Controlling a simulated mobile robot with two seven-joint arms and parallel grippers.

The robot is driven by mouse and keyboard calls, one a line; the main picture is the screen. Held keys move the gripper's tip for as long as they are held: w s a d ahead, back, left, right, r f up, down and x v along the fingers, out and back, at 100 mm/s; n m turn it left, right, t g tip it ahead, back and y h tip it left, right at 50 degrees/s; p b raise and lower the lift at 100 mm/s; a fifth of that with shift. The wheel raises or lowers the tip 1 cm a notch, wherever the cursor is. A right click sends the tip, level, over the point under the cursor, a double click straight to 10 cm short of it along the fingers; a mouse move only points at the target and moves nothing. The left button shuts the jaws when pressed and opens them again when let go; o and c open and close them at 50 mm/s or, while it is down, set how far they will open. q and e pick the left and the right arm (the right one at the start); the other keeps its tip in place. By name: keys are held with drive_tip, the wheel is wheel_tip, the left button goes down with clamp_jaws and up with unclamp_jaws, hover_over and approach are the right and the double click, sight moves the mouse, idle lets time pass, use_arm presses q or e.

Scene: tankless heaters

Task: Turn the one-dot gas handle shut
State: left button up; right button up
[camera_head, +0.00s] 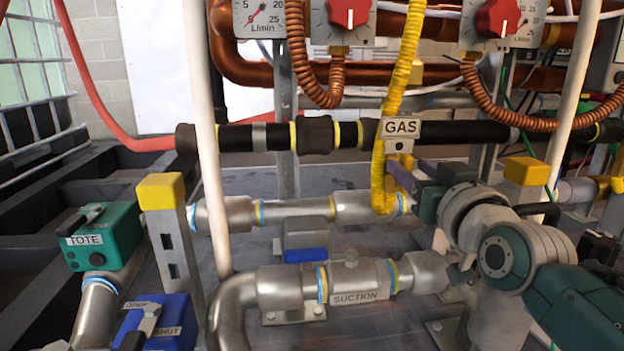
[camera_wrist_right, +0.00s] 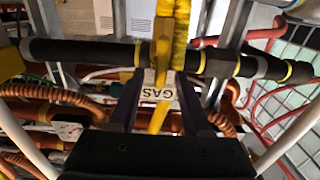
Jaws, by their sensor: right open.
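The white GAS tag (camera_head: 401,128) hangs at the black pipe, with a small grey piece below it; dots are too small to confirm. In the right wrist view the tag (camera_wrist_right: 160,94) shows turned, with a flat yellow handle (camera_wrist_right: 158,118) beside it. My right gripper (camera_head: 404,174) reaches in from the right, just below the tag in the head view. In the right wrist view my right gripper (camera_wrist_right: 160,90) is open, its dark fingers on either side of the tag and handle in the picture. Contact cannot be told. My left gripper is out of view.
A yellow corrugated hose (camera_head: 379,175) runs down beside the tag. White upright posts (camera_head: 206,150) stand left and right. The SUCTION valve (camera_head: 352,283) lies below, TOTE valve (camera_head: 104,237) at left. Copper coils (camera_head: 335,75) and red knobs (camera_head: 348,12) are above.

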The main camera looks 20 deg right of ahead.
drive_tip(key=shift+b+x, duration=0.5)
drive_tip(key=shift+x, duration=0.6)
clamp_jaws()
